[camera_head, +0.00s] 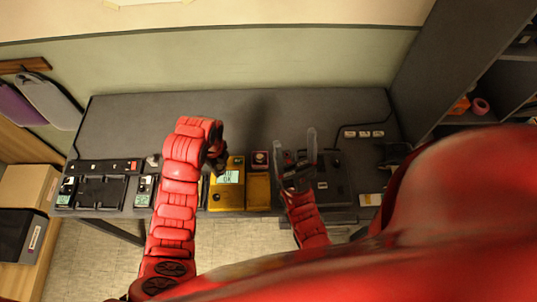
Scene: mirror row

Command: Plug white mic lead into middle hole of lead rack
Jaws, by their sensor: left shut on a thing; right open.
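My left gripper (216,160) is over the bench, just behind a yellow device with a lit display (228,177). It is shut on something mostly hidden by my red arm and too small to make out. I cannot pick out the white mic lead with certainty. My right gripper (295,148) is open, its two pale fingers spread apart above the bench, left of a black box (335,185). I cannot tell for sure which item is the lead rack. A long dark bar with small white and red parts (110,166) lies at the left of the bench.
The dark bench (150,120) is clear along its back. A white socket strip (364,133) with a black cable lies at the right. A small yellow box (258,190) stands between my grippers. A dark shelf (430,80) rises at the right. Boxes (28,187) stand at the left.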

